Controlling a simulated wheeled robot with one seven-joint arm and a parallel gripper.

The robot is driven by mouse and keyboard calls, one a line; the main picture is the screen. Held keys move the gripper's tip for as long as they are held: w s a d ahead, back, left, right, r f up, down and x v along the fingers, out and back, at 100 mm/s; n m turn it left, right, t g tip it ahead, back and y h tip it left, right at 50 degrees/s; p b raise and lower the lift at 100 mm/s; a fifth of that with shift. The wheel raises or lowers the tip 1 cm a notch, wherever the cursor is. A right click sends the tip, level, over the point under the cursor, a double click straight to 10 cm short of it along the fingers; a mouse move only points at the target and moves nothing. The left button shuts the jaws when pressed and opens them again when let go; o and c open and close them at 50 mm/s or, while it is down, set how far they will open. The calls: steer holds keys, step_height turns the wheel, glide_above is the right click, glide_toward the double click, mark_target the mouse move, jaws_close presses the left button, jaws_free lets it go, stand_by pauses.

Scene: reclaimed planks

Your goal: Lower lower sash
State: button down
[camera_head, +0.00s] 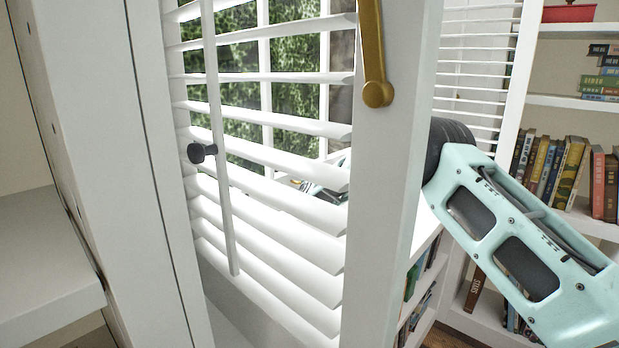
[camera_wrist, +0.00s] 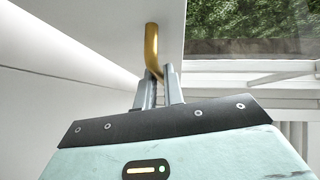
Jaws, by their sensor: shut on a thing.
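In the wrist view a curved brass handle (camera_wrist: 152,45) hangs down along a white panel (camera_wrist: 90,35). My gripper (camera_wrist: 160,78) is shut on the lower, bent end of this handle, with its two grey fingers on either side of it. A window pane (camera_wrist: 250,28) with greenery behind it is at the upper right, with a pale rail (camera_wrist: 240,66) below it. In the head view my gripper is hidden behind a white upright (camera_head: 385,190). Which white part is the lower sash is not clear.
In the head view a slatted white shutter (camera_head: 265,155) with a tilt rod (camera_head: 216,130) and dark knob (camera_head: 200,152) fills the middle. A brass lever (camera_head: 374,60) is on the upright. Shelves of books (camera_head: 550,165) stand at the right, behind my arm.

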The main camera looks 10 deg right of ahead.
step_height(320, 180, down, 4)
steer(key=shift+s+r+b, duration=0.1)
steer(key=shift+b, duration=0.45)
steer(key=c, duration=1.5)
jaws_free()
steer(key=shift+r, duration=0.1)
steer(key=shift+s+r, duration=0.1)
steer(key=shift+s, duration=0.1)
steer(key=p+v, duration=0.1)
steer(key=v, duration=1.6)
